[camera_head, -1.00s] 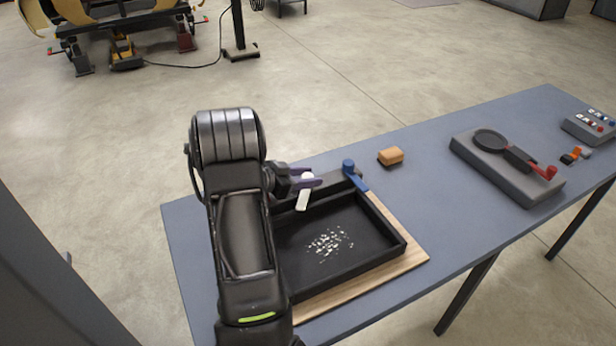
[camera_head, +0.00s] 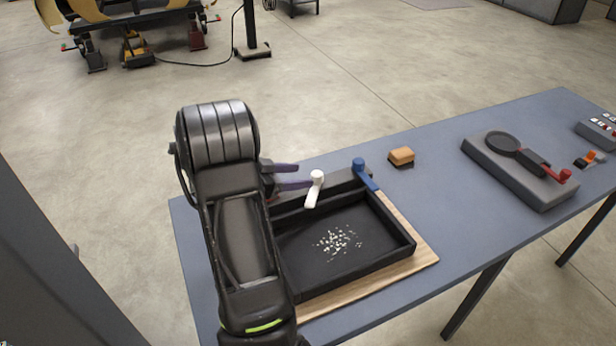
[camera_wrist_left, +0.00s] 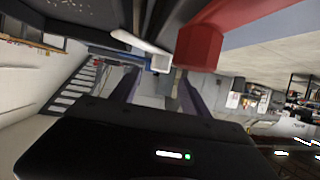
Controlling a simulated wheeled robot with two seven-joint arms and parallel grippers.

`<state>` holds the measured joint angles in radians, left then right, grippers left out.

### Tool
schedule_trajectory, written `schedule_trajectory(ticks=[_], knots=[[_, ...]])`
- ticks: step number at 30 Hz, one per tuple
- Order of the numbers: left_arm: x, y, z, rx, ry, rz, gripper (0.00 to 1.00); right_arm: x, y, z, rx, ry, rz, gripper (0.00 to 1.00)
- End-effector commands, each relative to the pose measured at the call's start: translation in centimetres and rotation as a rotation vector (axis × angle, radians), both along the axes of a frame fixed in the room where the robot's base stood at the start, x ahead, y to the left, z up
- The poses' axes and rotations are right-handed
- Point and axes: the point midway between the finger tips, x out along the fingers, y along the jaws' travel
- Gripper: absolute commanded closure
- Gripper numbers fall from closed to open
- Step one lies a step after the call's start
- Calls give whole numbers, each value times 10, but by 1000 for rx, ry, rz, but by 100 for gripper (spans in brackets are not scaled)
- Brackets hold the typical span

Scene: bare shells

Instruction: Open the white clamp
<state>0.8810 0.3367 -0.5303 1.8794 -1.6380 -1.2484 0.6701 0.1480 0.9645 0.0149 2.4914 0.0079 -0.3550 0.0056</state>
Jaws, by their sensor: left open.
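The white clamp (camera_head: 315,190) is on the dark bar at the back edge of the black tray (camera_head: 408,240), its lever pointing toward the tray. In the left wrist view the white clamp (camera_wrist_left: 160,62) lies just beyond the fingertips. My left gripper (camera_head: 300,176) is open, with two purple fingers. It is just left of the clamp and not closed on it; whether a fingertip touches it I cannot tell. The left gripper (camera_wrist_left: 158,84) also shows in the wrist view with nothing between its fingers. My right gripper is not in view.
A blue clamp (camera_head: 366,172) stands at the bar's right end. A large red part (camera_wrist_left: 200,45) is close in the wrist view. White bits (camera_head: 338,240) lie in the tray. A tan block (camera_head: 401,156) and a grey block with a red-handled round tool (camera_head: 520,170) are farther right.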

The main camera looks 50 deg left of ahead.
Motion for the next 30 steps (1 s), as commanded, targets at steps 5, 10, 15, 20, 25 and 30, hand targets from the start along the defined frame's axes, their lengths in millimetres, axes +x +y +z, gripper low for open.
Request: schedule_trajectory(ticks=[5,10,15,20,25,30], knots=[[-7,0,3,0,-1,-1,46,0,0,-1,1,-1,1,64],[-7,0,3,0,-1,-1,46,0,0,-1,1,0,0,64],[3,-6,4,1,-9,-22,59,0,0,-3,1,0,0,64],[50,-43,21,8,-71,-130,72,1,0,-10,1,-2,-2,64],[149,-122,61,36,-172,-264,86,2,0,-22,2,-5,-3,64],[234,-174,81,66,-99,-154,100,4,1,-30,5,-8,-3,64]])
